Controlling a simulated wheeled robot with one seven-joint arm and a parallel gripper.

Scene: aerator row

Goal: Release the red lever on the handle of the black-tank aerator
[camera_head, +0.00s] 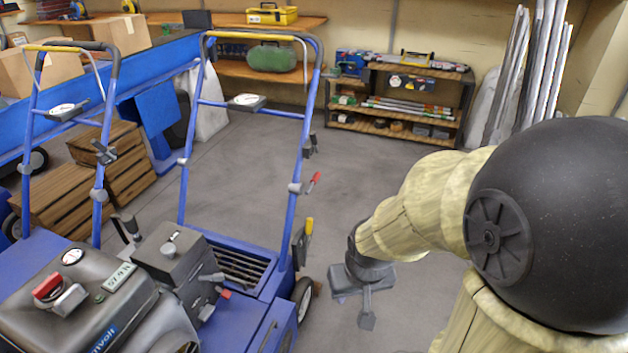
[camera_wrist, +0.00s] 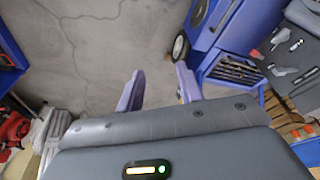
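In the head view, a blue tubular handle (camera_head: 290,205) rises from a blue machine, with a small red lever (camera_head: 314,182) clamped on its right tube. A dark grey-black tank (camera_head: 75,290) with a red cap sits at the lower left. Whether this tank and that handle belong to the same machine is hard to tell. My gripper (camera_head: 365,300) hangs low over the floor, right of the machine and apart from the lever. In the wrist view, my gripper (camera_wrist: 161,76) has its two fingers apart, with only floor between them. I cannot identify the red lever in that view.
A yellow-tipped lever (camera_head: 309,226) sits lower on the right tube. A second blue handle (camera_head: 32,120) stands at the left near wooden crates (camera_head: 120,150). Shelves (camera_head: 400,105) stand at the back. The floor (camera_head: 390,165) between machine and shelves is clear.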

